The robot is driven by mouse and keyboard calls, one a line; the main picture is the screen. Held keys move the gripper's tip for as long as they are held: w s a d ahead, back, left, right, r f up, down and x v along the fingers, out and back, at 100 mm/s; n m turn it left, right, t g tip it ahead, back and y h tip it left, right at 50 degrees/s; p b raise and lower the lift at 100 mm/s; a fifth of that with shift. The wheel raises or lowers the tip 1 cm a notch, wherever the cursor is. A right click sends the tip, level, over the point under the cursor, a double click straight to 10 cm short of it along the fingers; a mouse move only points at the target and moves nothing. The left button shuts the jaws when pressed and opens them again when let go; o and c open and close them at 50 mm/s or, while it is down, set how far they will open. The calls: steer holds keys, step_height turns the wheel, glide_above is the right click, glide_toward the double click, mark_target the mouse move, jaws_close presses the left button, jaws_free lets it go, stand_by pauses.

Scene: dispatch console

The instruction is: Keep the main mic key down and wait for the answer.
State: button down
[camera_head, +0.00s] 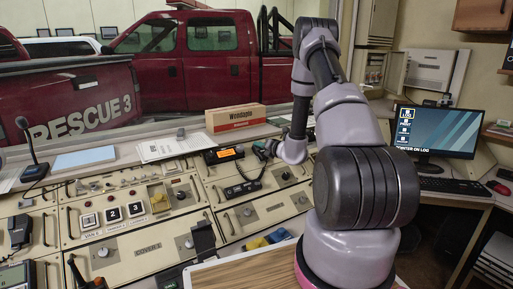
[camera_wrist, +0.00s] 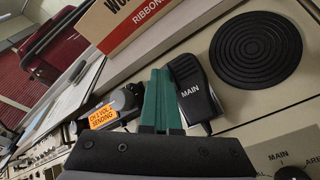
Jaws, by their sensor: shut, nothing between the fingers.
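The main mic, a black hand mic marked MAIN (camera_wrist: 192,88), lies on the console in the wrist view. My gripper (camera_wrist: 160,73) has its green fingers closed together along the mic's left side, touching or very near it. The key itself is hidden, so I cannot see how far down it is. The radio's orange display (camera_wrist: 104,116) reads "CH 3 VOL 2 SENDING". In the head view my gripper (camera_head: 262,149) is small and reaches to the console just right of the radio (camera_head: 224,155); I cannot make out the main mic there.
A ribbon carton (camera_head: 236,118) stands on the ledge behind. A round black ribbed disc (camera_wrist: 256,47) is right of the mic. Another black handset (camera_head: 243,188) lies in front of the radio. A desk microphone (camera_head: 31,150) and a monitor (camera_head: 436,130) stand farther off.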

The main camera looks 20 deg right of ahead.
steer(key=shift+s+r, duration=0.1)
stand_by(0.4)
steer(key=shift+s+d+r, duration=0.1)
steer(key=shift+s+r, duration=0.25)
steer(key=shift+r, duration=0.2)
steer(key=shift+s+d+r, duration=0.1)
steer(key=shift+s+r, duration=0.35)
steer(key=shift+r, duration=0.25)
steer(key=shift+s+d+r, duration=0.1)
steer(key=shift+s+r, duration=0.35)
steer(key=shift+r, duration=0.25)
steer(key=shift+s+r, duration=0.45)
steer(key=shift+r, duration=0.25)
